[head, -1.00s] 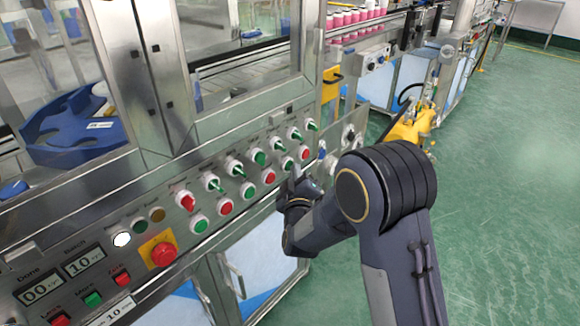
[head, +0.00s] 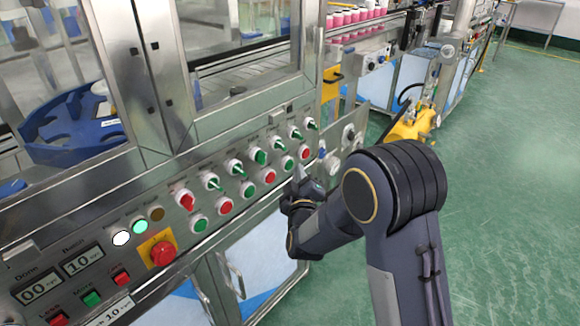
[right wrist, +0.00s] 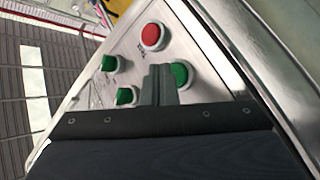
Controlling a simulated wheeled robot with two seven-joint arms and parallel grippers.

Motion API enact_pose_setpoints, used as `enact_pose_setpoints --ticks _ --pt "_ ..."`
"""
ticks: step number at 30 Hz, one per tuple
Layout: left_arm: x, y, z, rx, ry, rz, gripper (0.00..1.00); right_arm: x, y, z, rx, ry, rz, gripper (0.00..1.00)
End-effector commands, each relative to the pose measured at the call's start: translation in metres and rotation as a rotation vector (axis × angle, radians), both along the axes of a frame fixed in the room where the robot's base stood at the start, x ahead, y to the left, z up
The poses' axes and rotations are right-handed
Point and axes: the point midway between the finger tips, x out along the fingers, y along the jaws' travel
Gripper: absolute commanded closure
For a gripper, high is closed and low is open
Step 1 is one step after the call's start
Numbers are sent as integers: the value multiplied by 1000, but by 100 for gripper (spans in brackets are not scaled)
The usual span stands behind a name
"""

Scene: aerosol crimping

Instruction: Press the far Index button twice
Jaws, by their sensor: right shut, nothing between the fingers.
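The control panel's lower row has green and red push buttons. Its far end holds a green button (head: 287,164) and a red button (head: 304,152); I cannot read the labels, so which one is Index is unclear. In the right wrist view, a green button (right wrist: 180,74) is partly hidden by my fingers, with a red button (right wrist: 152,36) beyond it. My right gripper (head: 300,174) is shut and empty, just in front of the panel's far end. Its fingers also show in the right wrist view (right wrist: 158,80); contact cannot be told. My left gripper is not in view.
A red emergency stop (head: 162,254) on a yellow plate and indicator lamps (head: 140,227) sit nearer. Green floor (head: 510,200) is open at the right.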

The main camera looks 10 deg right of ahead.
Motion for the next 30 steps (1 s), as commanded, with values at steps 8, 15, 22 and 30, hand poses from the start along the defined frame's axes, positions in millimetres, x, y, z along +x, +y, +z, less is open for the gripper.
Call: enact_pose_setpoints --ticks 8,15,22,30 --pt "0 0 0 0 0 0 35 -1 0 0 0 0 0 100" --pt "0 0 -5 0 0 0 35 -15 -12 -1 1 1 -1 100" --pt "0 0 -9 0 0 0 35 -32 -26 -1 0 1 -1 100" --pt "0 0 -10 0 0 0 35 -40 -31 0 1 1 -1 100"
